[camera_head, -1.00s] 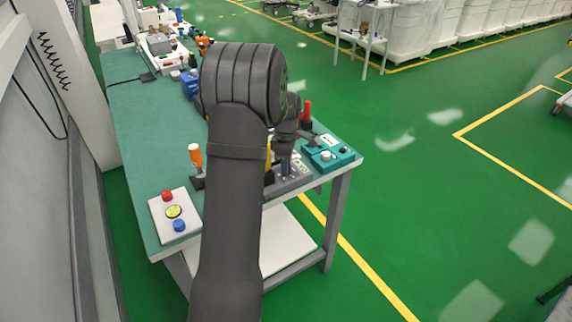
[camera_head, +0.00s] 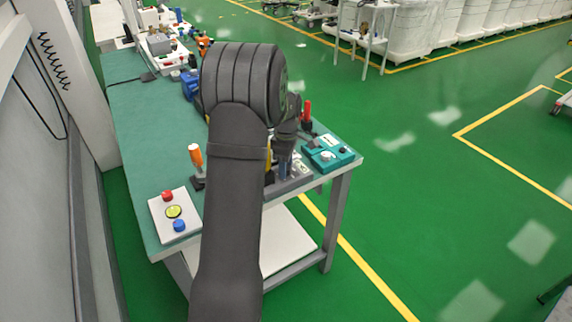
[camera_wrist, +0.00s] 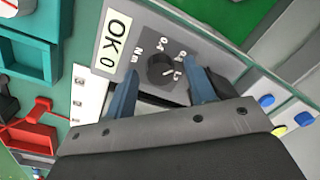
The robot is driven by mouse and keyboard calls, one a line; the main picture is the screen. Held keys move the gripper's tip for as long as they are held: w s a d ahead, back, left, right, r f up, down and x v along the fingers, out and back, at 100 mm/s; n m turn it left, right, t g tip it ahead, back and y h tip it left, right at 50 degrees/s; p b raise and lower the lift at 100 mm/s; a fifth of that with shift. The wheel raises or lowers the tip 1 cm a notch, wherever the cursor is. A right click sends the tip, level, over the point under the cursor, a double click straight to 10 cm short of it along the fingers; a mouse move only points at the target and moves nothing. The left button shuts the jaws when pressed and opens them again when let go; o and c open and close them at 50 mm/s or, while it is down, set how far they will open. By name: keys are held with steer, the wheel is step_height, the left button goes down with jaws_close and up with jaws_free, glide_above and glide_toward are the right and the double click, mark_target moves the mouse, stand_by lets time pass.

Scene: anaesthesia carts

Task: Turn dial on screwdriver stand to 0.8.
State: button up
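The dial (camera_wrist: 161,69) is a black round knob on the grey panel of the screwdriver stand (camera_wrist: 146,28), in the middle of the wrist view. Printed numbers curve around it, with "Nm" at its left and an "OK" label further left. A pale mark shows on the knob, but I cannot read its exact setting. My gripper (camera_wrist: 158,72) is open, with one blue-grey finger on each side of the knob; contact is unclear. In the head view my gripper (camera_head: 285,158) points down at the grey stand (camera_head: 297,182), which my arm partly hides.
A teal box (camera_head: 330,157) sits right of the stand at the table corner. An orange-handled tool (camera_head: 196,157) stands to the left. A white button panel (camera_head: 166,223) lies at the front left. The green tabletop (camera_head: 150,120) is clear at middle left.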

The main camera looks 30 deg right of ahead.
steer(key=shift+r, duration=0.1)
step_height(320, 180, up, 17)
steer(key=shift+w+d+r, duration=0.15)
steer(key=shift+w+d, duration=0.1)
steer(key=shift+d, duration=0.05)
stand_by(0.6)
steer(key=f, duration=1.7)
steer(key=shift+s+a+f, duration=0.25)
steer(key=shift+a+f, duration=0.05)
steer(key=shift+r, duration=0.1)
